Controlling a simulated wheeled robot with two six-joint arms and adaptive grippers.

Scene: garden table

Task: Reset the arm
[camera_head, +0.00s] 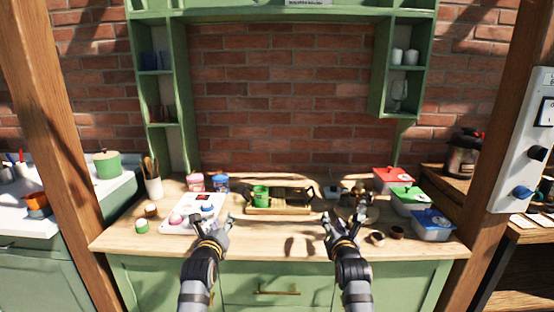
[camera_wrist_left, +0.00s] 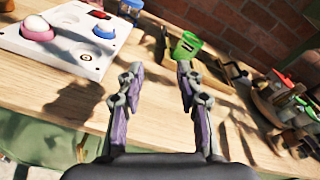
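My left gripper (camera_head: 214,222) is over the front left part of the wooden table (camera_head: 285,235), just right of the white button panel. In the left wrist view its two fingers (camera_wrist_left: 158,82) are spread apart with nothing between them. My right gripper (camera_head: 342,220) is over the front right part of the table, below the round wooden item. Its fingers look spread apart in the head view, and I see nothing held. Both arms come in from the bottom of the head view, roughly parallel.
A white panel (camera_head: 183,226) with pink and blue buttons lies left. A wooden tray (camera_head: 277,210) with a green cup (camera_head: 260,196) sits at centre back. Red, green and blue lidded containers (camera_head: 433,234) stand right. The front middle of the table is clear.

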